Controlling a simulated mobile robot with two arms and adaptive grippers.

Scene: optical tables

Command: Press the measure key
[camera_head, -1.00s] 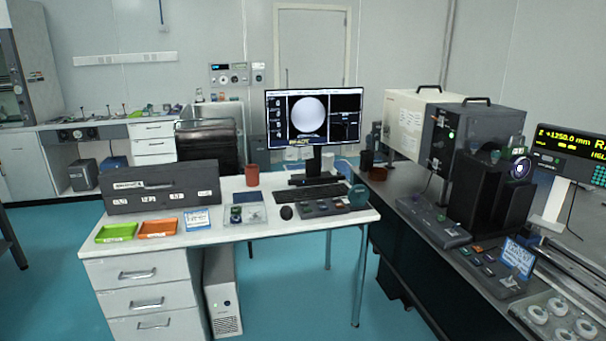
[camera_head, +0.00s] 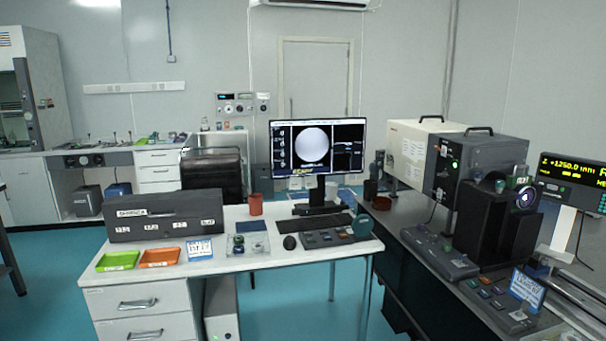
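No key marked as the measure key can be read at this distance. A dark key panel (camera_head: 328,238) with several small keys lies on the white desk, right of the mouse. A second control box with coloured keys (camera_head: 484,291) lies on the dark bench at the right, near a blue-and-white card. Another flat dark control box (camera_head: 438,252) sits on the bench below the large instrument. The monitor (camera_head: 317,149) shows a bright round disc and side panels. Neither of my grippers shows in the head view.
The white desk (camera_head: 222,264) holds a green tray (camera_head: 118,261), an orange tray (camera_head: 160,257), a dark case (camera_head: 164,215), a brown cup (camera_head: 255,204), a keyboard and a mouse (camera_head: 290,242). The dark bench stands to its right. Blue floor is open at left.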

